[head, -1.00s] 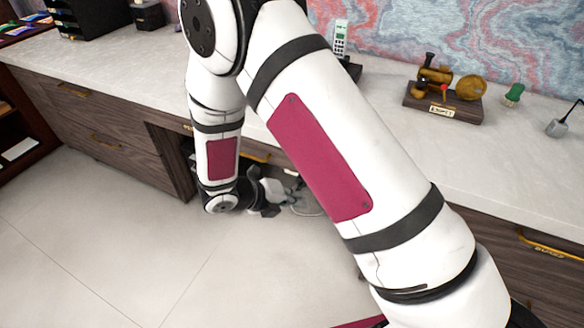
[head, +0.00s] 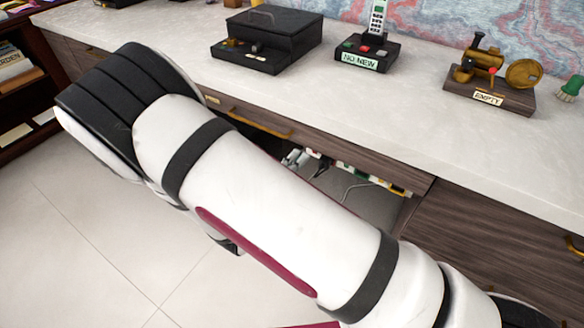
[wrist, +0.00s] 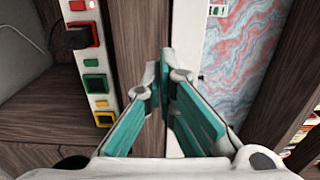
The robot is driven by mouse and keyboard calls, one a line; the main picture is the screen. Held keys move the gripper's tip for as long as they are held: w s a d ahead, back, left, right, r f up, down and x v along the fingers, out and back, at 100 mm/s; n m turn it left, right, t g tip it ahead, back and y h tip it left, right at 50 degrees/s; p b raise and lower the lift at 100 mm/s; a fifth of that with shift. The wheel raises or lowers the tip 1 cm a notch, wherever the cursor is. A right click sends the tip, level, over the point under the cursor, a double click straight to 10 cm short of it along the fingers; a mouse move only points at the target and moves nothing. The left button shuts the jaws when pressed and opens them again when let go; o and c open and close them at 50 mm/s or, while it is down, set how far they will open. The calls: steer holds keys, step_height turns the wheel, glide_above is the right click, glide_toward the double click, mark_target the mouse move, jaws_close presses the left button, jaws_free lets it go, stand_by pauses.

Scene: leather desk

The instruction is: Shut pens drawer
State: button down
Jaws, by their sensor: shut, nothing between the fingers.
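A wooden drawer front with a long brass handle (head: 258,123) shows under the white desk top (head: 330,100) in the head view, partly behind my arm. I cannot read a pens label on it, and cannot tell how far it stands out. In the wrist view, my gripper (wrist: 164,75) has its teal fingers shut together and empty. Its fingertips are in front of a dark wood panel (wrist: 135,35), close to its edge beside a white strip; whether they touch is unclear.
A power strip (wrist: 92,65) with red and green switches runs beside the wood panel, under the desk. On the desk top stand a black box (head: 275,35), a phone stand (head: 366,52) and a brass engine model (head: 490,80). A bookshelf (head: 20,85) stands at far left; the tiled floor is open.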

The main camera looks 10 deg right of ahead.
mark_target(320, 134)
steer(key=b+x, duration=0.2)
steer(key=x, duration=0.6)
steer(key=shift+w, duration=0.1)
steer(key=shift+w+d, duration=0.25)
steer(key=shift+d, duration=0.05)
steer(key=shift+p+x, duration=0.6)
steer(key=shift+x, duration=0.55)
steer(key=shift+r, duration=0.1)
